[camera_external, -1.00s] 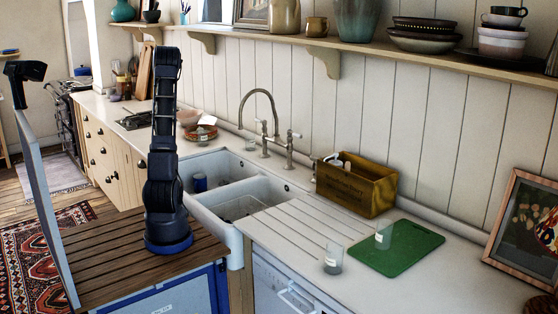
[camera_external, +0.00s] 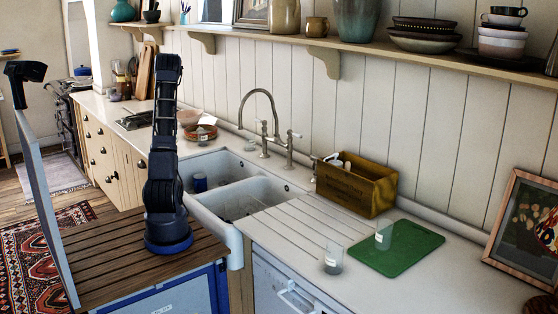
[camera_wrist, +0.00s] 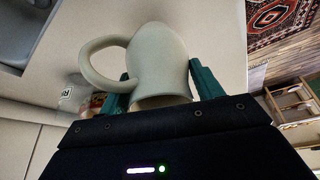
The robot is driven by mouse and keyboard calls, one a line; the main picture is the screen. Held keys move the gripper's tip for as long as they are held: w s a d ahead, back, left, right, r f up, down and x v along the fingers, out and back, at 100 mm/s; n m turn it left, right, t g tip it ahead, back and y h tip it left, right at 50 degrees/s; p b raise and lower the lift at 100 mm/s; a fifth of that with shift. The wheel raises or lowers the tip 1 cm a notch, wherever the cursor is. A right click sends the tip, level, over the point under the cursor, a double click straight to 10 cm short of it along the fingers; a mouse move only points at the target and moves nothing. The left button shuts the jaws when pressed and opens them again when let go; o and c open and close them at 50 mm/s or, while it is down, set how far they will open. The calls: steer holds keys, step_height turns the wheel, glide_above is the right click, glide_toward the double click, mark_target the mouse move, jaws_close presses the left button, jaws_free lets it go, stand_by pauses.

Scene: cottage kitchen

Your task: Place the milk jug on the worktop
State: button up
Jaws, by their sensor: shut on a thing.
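The milk jug (camera_wrist: 158,60) is a pale cream pot with a loop handle on its left in the wrist view. My gripper (camera_wrist: 160,72) is shut on it, with one teal finger on each side of its body near the rim. The pale worktop (camera_wrist: 215,25) shows behind the jug; I cannot tell whether the jug touches it. In the external view the worktop (camera_external: 425,280) runs along the wall on both sides of the sink. The jug and gripper are not distinguishable there, where my upright arm hides part of the scene.
The double white sink (camera_external: 245,195) lies right of my arm. Beyond it stand stacked brown dishes (camera_external: 200,133). A wooden crate (camera_external: 356,190), a green board (camera_external: 397,249) and a clear glass (camera_external: 333,260) occupy the right worktop. A shelf (camera_external: 340,47) runs above.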

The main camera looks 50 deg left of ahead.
steer(key=shift+f, duration=1.6)
steer(key=o, duration=1.2)
steer(key=shift+f, duration=0.1)
steer(key=shift+o, duration=0.2)
steer(key=v, duration=1.2)
steer(key=shift+d, duration=0.15)
